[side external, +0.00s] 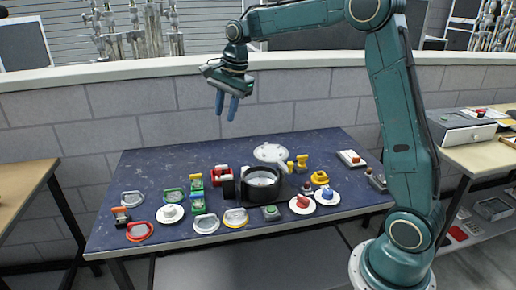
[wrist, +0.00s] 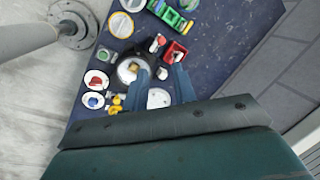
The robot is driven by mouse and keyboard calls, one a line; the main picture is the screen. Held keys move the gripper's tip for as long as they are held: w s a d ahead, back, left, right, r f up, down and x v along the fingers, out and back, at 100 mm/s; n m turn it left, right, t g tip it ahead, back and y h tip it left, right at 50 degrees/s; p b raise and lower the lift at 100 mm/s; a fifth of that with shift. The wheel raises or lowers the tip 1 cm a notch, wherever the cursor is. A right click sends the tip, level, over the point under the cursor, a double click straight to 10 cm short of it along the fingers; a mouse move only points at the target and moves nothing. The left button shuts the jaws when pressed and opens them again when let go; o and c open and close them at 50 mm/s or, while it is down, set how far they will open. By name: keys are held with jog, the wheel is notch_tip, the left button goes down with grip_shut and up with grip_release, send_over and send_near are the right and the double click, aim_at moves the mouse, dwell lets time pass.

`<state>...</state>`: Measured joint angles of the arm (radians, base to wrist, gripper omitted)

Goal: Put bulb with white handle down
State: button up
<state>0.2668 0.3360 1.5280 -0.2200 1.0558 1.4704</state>
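My gripper (side external: 227,108) is high above the back of the blue table, clear of everything on it. Its two blue fingers are apart with nothing visible between them; they also show in the wrist view (wrist: 163,88). I cannot clearly pick out a bulb with a white handle. A black round pot (side external: 262,186) stands mid-table with something pale inside; the wrist view shows a small tan thing (wrist: 133,67) in it. A white plate (side external: 270,152) lies behind the pot and shows beyond the fingers in the wrist view (wrist: 158,98).
The blue table (side external: 330,143) holds several small things. A red block (side external: 222,174) and green block (side external: 197,190) stand left of the pot; yellow pieces (side external: 320,178) and white saucers (side external: 327,195) lie right. The back left is bare. A grey wall (side external: 150,105) stands behind.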

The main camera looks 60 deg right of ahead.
jog(key=s+a+r+n+t, duration=0.1)
jog(key=s+a+r+n, duration=0.3)
jog(key=s, duration=0.4)
jog(key=s+a+r+n, duration=0.1)
jog(key=s+a+n, duration=0.2)
jog(key=s+n, duration=0.35)
jog(key=s+a+f+n+t, duration=0.1)
jog(key=s+f+n, duration=0.1)
jog(key=s, duration=0.6)
jog(key=s+a+f+n, duration=0.1)
jog(key=s+f+n, duration=0.1)
jog(key=s+n, duration=0.3)
jog(key=shift+s+a+f+t+h, duration=0.3)
jog(key=shift+s+a+t, duration=0.1)
jog(key=shift+s, duration=1.4)
